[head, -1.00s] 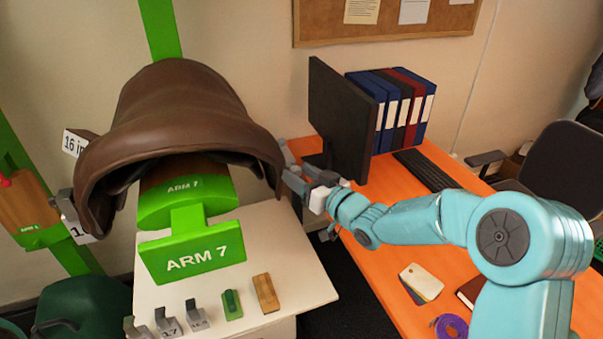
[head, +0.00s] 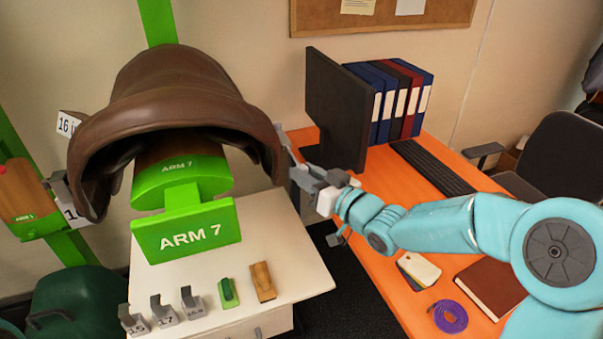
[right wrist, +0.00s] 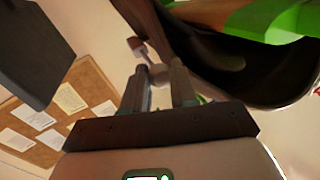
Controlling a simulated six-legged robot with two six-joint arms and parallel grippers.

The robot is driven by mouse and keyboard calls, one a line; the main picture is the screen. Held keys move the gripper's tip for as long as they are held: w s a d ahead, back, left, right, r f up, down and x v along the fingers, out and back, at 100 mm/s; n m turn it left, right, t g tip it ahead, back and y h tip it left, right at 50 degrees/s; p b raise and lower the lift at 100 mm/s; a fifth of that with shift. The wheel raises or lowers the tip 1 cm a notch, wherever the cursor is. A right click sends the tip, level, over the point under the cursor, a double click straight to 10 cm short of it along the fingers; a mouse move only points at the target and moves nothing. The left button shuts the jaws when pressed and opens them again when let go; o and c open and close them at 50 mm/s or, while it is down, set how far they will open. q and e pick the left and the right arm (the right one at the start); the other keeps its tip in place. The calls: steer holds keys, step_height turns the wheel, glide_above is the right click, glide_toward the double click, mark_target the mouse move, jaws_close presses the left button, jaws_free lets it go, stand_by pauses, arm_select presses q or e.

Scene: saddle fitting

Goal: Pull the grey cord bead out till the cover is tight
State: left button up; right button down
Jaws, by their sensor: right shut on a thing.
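The brown saddle cover (head: 185,85) sits over the green stand marked ARM 7 (head: 185,230); its dark underside shows in the right wrist view (right wrist: 200,55). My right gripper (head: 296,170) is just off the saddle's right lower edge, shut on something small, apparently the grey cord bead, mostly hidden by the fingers. In the right wrist view my gripper (right wrist: 158,80) has its fingers close together, with small grey parts (right wrist: 137,45) just beyond the tips, near the saddle's rim. I cannot make out the cord or how tight the cover is. My left gripper is out of view.
A white table (head: 280,235) in front holds grey gauges (head: 163,310), a green block (head: 228,292) and a wooden block (head: 263,282). A monitor (head: 337,110) stands close behind my right gripper on the orange desk (head: 395,200). A dark gap separates table and desk.

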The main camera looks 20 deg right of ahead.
steer(key=shift+s+d+r+b, duration=0.1)
steer(key=shift+s+b, duration=0.25)
steer(key=shift+s, duration=0.85)
steer(key=c, duration=0.9)
jaws_free()
steer(key=shift+s, duration=0.1)
steer(key=shift+o, duration=0.2)
steer(key=b+v, duration=0.2)
steer(key=v, duration=1.4)
steer(key=shift+s, duration=0.15)
